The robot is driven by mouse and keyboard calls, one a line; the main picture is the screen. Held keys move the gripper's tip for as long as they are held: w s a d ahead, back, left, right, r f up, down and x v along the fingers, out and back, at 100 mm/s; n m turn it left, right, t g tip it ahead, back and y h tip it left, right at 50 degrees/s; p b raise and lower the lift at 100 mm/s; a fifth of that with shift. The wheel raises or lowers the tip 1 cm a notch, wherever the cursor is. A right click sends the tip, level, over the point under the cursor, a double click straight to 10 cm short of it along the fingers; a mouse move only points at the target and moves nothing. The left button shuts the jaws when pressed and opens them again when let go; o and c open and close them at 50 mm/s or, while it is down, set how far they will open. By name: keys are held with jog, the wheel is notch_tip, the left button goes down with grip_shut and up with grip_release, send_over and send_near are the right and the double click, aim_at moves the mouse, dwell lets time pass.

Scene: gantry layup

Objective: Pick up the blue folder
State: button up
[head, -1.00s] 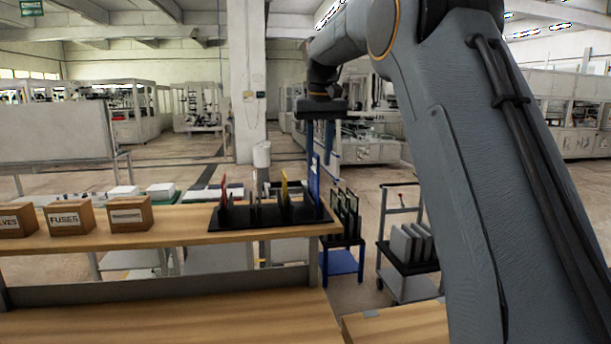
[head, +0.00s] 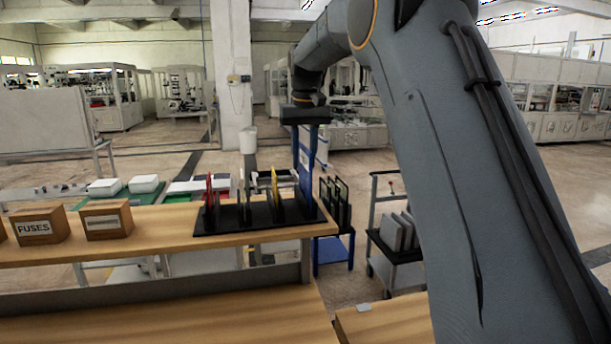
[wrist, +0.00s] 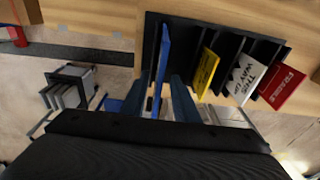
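The blue folder (head: 305,183) stands upright at the right end of a black slotted rack (head: 262,222) on the wooden shelf. My gripper (head: 306,148) points down over it in the head view. In the wrist view, the blue folder (wrist: 164,55) runs between the two dark blue fingers of my gripper (wrist: 160,92). The fingers are apart, with a visible gap on each side of the folder. A yellow folder (wrist: 206,73), a white folder (wrist: 242,78) and a red folder (wrist: 282,86) stand in other slots of the rack.
A box marked FUSES (head: 39,226) and another box (head: 106,220) sit on the shelf's left. Beyond the shelf's right end stand a blue stand with dark panels (head: 335,200) and a cart with grey panels (head: 397,232). The space above the rack is open.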

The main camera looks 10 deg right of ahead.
aim_at(305, 167)
jog(key=shift+w+d+f+p, duration=0.1)
jog(key=shift+f+p, duration=0.3)
jog(key=shift+f, duration=0.45)
jog(key=shift+w+d+f+p, duration=0.1)
jog(key=shift+f+p, duration=0.25)
jog(key=shift+f, duration=0.45)
grip_shut()
jog(key=shift+r, duration=0.1)
